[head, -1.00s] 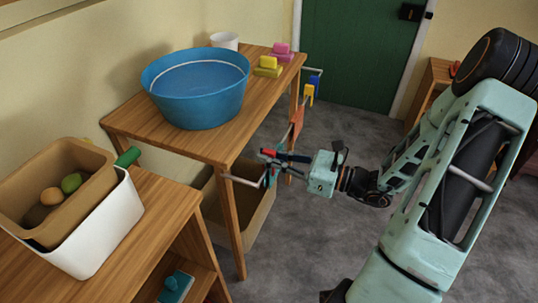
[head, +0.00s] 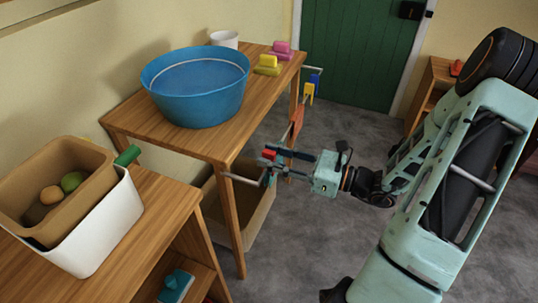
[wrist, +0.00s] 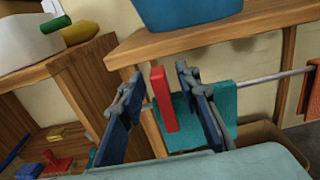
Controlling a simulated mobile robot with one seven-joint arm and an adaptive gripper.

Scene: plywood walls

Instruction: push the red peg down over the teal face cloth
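The red peg (wrist: 162,98) stands upright at the left part of the top edge of the teal face cloth (wrist: 188,128), its lower part overlapping the cloth. The cloth hangs from a thin rail (wrist: 262,80). My gripper (wrist: 159,76) is open, with one dark finger on each side of the peg and gaps visible between. In the head view my gripper (head: 275,157) is at the rail by the table's front leg. There the red peg (head: 268,155) shows small, and the teal cloth (head: 267,179) is mostly hidden behind the fingers.
A wooden table (head: 190,143) carries a blue basin (head: 197,103). An orange cloth (head: 297,122) and yellow (head: 309,92) and blue (head: 315,78) pegs are farther along the rail. A cardboard box (head: 257,214) stands below.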

